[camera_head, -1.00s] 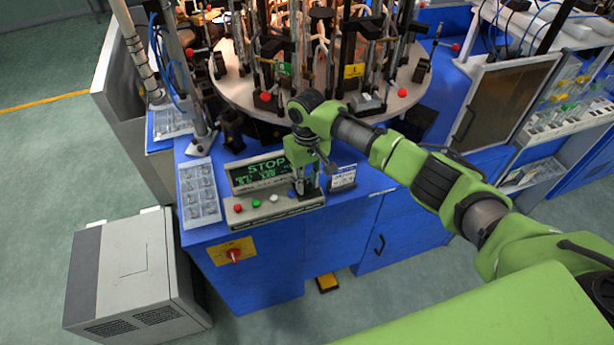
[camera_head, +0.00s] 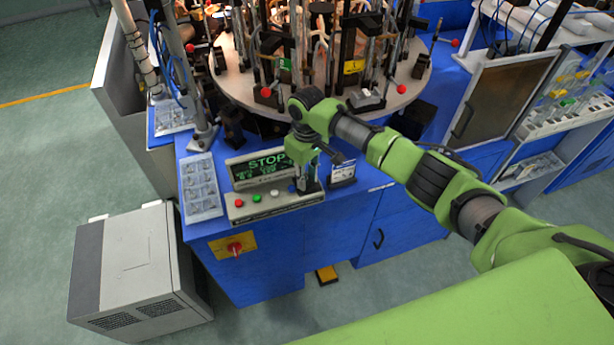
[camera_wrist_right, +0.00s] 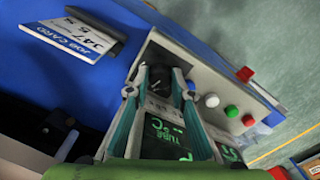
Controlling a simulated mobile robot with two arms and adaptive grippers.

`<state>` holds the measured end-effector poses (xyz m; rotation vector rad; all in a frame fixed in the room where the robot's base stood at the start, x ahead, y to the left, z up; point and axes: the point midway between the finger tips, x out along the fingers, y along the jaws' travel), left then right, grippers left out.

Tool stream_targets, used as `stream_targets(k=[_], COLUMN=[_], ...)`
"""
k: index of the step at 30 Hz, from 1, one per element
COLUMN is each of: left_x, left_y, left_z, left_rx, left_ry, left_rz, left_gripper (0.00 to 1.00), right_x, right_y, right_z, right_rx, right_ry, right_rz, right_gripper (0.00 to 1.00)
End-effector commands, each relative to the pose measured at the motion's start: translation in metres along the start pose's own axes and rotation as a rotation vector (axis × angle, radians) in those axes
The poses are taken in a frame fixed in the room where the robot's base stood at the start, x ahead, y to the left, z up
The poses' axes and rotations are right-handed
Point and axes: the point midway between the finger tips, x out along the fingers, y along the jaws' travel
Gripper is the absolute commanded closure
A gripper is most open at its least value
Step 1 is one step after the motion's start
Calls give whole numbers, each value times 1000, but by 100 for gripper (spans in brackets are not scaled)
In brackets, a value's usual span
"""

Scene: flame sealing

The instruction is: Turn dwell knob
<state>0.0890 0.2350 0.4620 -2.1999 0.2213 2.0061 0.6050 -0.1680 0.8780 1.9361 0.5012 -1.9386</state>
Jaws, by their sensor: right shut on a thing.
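My right gripper (camera_head: 308,186) points down at the panel's right end, below a display reading STOP (camera_head: 262,168). In the right wrist view, the two fingers of my right gripper (camera_wrist_right: 160,78) close around a small dark knob (camera_wrist_right: 158,74) at the end of the panel. The knob's marking is hidden between the fingers. My left gripper is out of view.
A job card stand (camera_head: 342,171) is just right of my gripper. A round turntable (camera_head: 225,80) with many fixtures stands behind. A tray of small parts (camera_head: 200,187) lies left of the display. A grey box (camera_head: 140,270) stands on the floor.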

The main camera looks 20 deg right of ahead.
Motion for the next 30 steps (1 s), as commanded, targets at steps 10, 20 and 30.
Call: stream_targets(k=[10, 20, 30], left_x=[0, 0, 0], left_y=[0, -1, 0], left_z=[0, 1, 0], left_rx=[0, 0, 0], left_ry=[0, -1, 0], left_rz=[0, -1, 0], left_gripper=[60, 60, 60], right_x=[0, -32, -100], right_y=[0, 0, 0], right_z=[0, -2, -1], right_rx=[1, 0, 0], right_ry=[1, 6, 4], right_rz=[1, 0, 1], right_gripper=[71, 71, 71])
